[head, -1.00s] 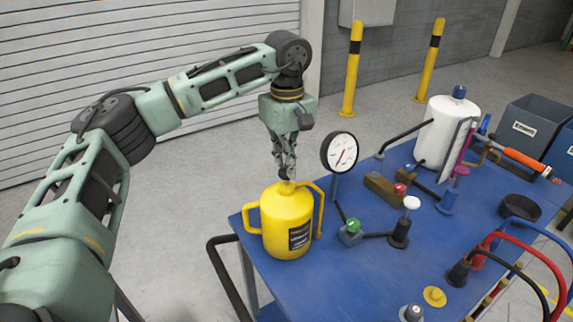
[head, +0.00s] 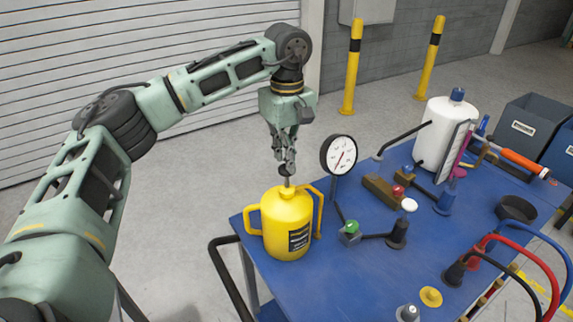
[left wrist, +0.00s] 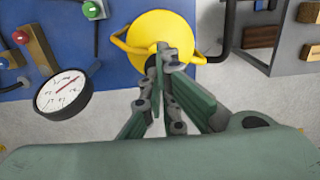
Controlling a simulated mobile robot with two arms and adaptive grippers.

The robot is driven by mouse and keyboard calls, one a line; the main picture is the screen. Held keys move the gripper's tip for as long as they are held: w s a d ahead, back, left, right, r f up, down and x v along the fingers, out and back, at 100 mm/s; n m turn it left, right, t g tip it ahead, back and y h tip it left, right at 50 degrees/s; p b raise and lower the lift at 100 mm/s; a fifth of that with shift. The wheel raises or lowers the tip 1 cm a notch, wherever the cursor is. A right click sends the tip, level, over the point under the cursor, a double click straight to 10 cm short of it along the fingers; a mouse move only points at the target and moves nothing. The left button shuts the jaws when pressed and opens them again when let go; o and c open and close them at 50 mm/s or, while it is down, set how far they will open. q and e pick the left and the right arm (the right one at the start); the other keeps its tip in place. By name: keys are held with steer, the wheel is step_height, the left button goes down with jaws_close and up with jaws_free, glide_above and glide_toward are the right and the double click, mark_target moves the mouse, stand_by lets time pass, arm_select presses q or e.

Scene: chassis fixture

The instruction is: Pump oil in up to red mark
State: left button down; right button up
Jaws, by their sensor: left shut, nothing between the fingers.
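The yellow oil can (head: 287,225) with two side handles and a dark label stands upright on the blue table's left corner. A dark knob (head: 285,170) on a thin rod sticks up from its top. My left gripper (head: 286,164) points down with shut fingers right at the knob, with nothing between them; whether it touches is unclear. In the left wrist view the fingers (left wrist: 165,60) cover the top of the yellow can (left wrist: 158,28). A round dial gauge (head: 339,154) with a red needle stands beside the can. I cannot make out a red mark. My right gripper is out of view.
The blue table (head: 345,285) carries a green-topped fitting (head: 351,231), a white-capped black fitting (head: 397,235), a white tank (head: 440,130) and a black round dish (head: 517,208). Coloured hoses (head: 530,240) arch at the right. Grey bins (head: 528,125) stand behind.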

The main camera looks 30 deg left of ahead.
arm_select(q)
steer(key=shift+r, duration=0.15)
step_height(320, 180, up, 6)
steer(key=p, duration=0.4)
steer(key=shift+p, duration=0.4)
steer(key=shift+f, duration=0.2)
